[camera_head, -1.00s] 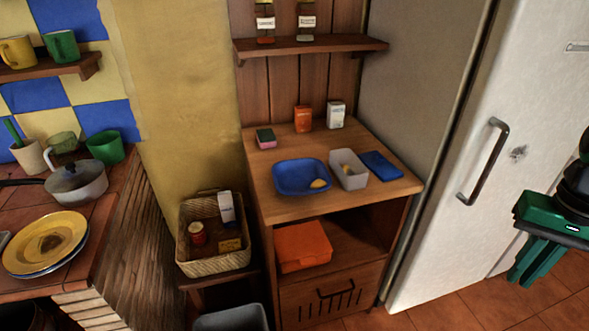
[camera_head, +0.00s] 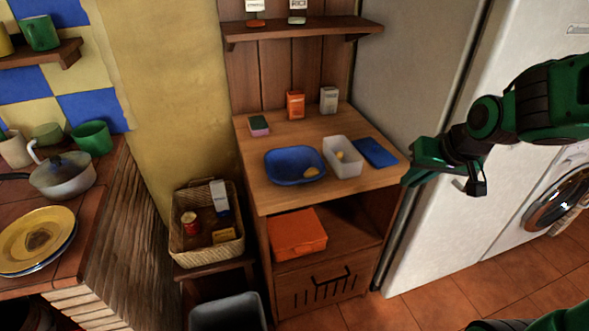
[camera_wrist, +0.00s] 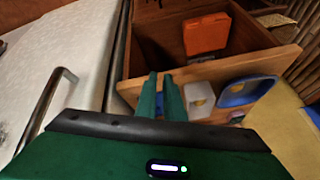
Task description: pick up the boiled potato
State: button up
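Two small yellowish lumps could be the potato. One (camera_head: 311,172) lies at the right side of a blue dish (camera_head: 290,152), the other (camera_head: 340,155) in a pale grey container (camera_head: 343,168) beside it. I cannot tell which is the boiled potato. Both vessels stand on the wooden counter (camera_head: 262,188), and show in the wrist view as the container (camera_wrist: 199,112) and dish (camera_wrist: 262,90). My green gripper (camera_head: 408,181) is in front of the fridge, right of the counter and clear of both lumps. Its fingers (camera_wrist: 160,78) have a narrow gap with nothing seen between them.
A blue flat item (camera_head: 375,152) lies right of the container. Two boxes, orange (camera_head: 295,104) and white (camera_head: 328,100), and a sponge (camera_head: 259,126) stand behind. A shelf (camera_head: 300,30) hangs above. The fridge (camera_head: 420,80) borders the right. A basket (camera_head: 205,240) stands lower left.

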aim_at(320, 162)
jog(key=w+a+y, duration=0.1)
jog(key=w+a, duration=0.2)
jog(key=a, duration=0.2)
jog(key=w+a+f+n+t+y, duration=0.1)
jog(key=w+a, duration=0.3)
jog(key=a, duration=0.2)
jog(key=w+a+t+y, duration=0.1)
jog(key=w+a+y, duration=0.1)
jog(key=a, duration=0.3)
jog(key=shift+w+a+f+n, duration=0.1)
jog(key=shift+w+a+n, duration=0.1)
jog(key=shift+w, duration=0.2)
jog(key=shift+w+a+f+n, duration=0.1)
jog(key=shift+w+a+n, duration=0.1)
jog(key=shift+w, duration=0.2)
jog(key=shift+t, duration=0.3)
jog(key=shift+x, duration=3.25)
jog(key=shift+s+f, duration=0.1)
grip_shut()
